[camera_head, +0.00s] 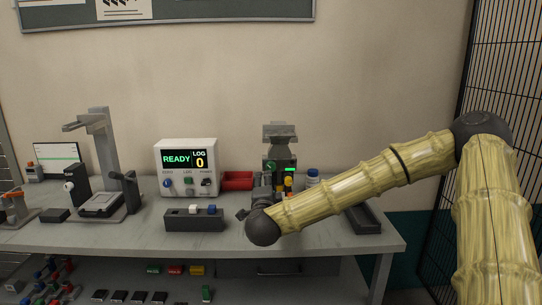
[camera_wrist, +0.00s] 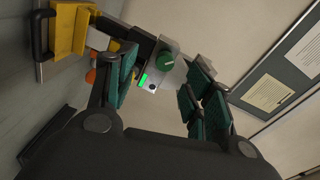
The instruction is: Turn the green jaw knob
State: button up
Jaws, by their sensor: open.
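The green jaw knob (camera_wrist: 166,62) is a round green dial on a grey device, seen in the wrist view between and beyond my fingers. In the head view the device (camera_head: 281,153) stands at the back of the bench, and the green knob (camera_head: 271,167) shows on its front at small size. My gripper (camera_wrist: 158,88) is open, with teal finger pads on either side of the knob's line of sight. The fingers look apart from the knob, nothing between them. In the head view my gripper (camera_head: 257,197) is in front of the device and partly hides it.
A READY display box (camera_head: 186,168) and a red bin (camera_head: 238,180) stand left of the device. A grey block with buttons (camera_head: 194,218) lies in front. A dark tray (camera_head: 363,219) lies at the right.

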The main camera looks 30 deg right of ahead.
aim_at(271, 169)
jog(key=w+d+n+p, duration=0.2)
jog(key=n+p, duration=0.3)
jog(key=p, duration=0.1)
jog(key=w+d+n+p, duration=0.2)
jog(key=w+n+p, duration=0.1)
jog(key=n+p, duration=0.3)
jog(key=w+d+r+n+p, duration=0.1)
jog(key=w+d+n+p, duration=0.1)
jog(key=n+p, duration=0.3)
jog(key=shift+w+d+r+t+p, duration=0.1)
jog(key=shift+w+d+t+p, duration=0.3)
jog(key=shift+p, duration=0.85)
jog(key=shift+s, duration=0.2)
jog(key=c, duration=1)
